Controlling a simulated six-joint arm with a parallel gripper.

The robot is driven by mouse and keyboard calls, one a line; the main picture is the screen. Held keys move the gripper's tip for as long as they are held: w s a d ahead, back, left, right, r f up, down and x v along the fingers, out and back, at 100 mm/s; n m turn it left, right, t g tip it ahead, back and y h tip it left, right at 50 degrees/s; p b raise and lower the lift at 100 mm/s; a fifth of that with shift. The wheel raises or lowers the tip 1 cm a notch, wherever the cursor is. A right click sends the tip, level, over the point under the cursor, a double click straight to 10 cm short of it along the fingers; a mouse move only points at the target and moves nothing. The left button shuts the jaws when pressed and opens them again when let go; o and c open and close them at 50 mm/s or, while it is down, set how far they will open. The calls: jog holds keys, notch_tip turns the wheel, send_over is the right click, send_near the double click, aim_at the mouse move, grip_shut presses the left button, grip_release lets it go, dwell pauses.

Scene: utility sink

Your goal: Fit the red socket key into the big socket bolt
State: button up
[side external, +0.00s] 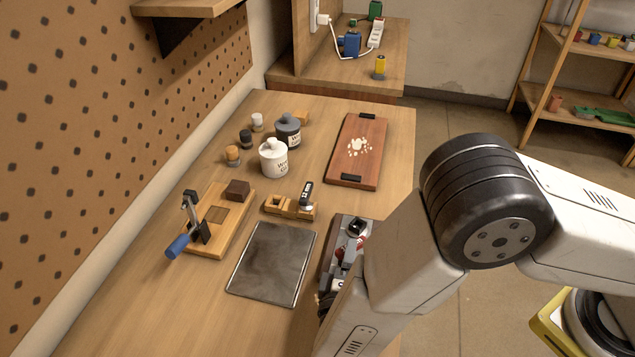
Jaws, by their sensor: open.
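A grey, dark-edged fixture or tray (345,232) lies along the right edge of the workbench, partly hidden behind my arm. Small red parts (363,242) show in or beside it; I cannot tell whether they are the red socket key. I cannot pick out the big socket bolt in this view. My arm comes in from the right and bends down toward the bottom edge. My gripper is not visible, hidden behind the arm or out of frame, so its place relative to the key and bolt cannot be seen.
On the workbench (130,310) are a dark metal plate (272,263), a wooden block (285,206) with a dark upright part, a blue-handled clamp (186,240) on a board, white (273,158) and grey (287,132) bottles, and a reddish board (372,133). Pegboard borders the left.

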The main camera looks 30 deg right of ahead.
jog(key=shift+v, duration=1.05)
notch_tip(320, 180, up, 7)
jog(key=shift+w, duration=0.1)
jog(key=w+d+r+m+g+y, duration=0.1)
jog(key=w+d+m+y, duration=0.1)
jog(key=w+d+y, duration=0.3)
jog(key=w+d+r+m+g+y, duration=0.1)
jog(key=w+d+m+y, duration=0.1)
jog(key=w+y, duration=0.45)
jog(key=s+d+m+g, duration=0.5)
jog(key=s+d+g, duration=0.3)
jog(key=s+d, duration=0.7)
jog(key=shift+d+f+g+y, duration=0.3)
jog(key=shift+d+f+y, duration=0.1)
jog(key=shift+d, duration=0.2)
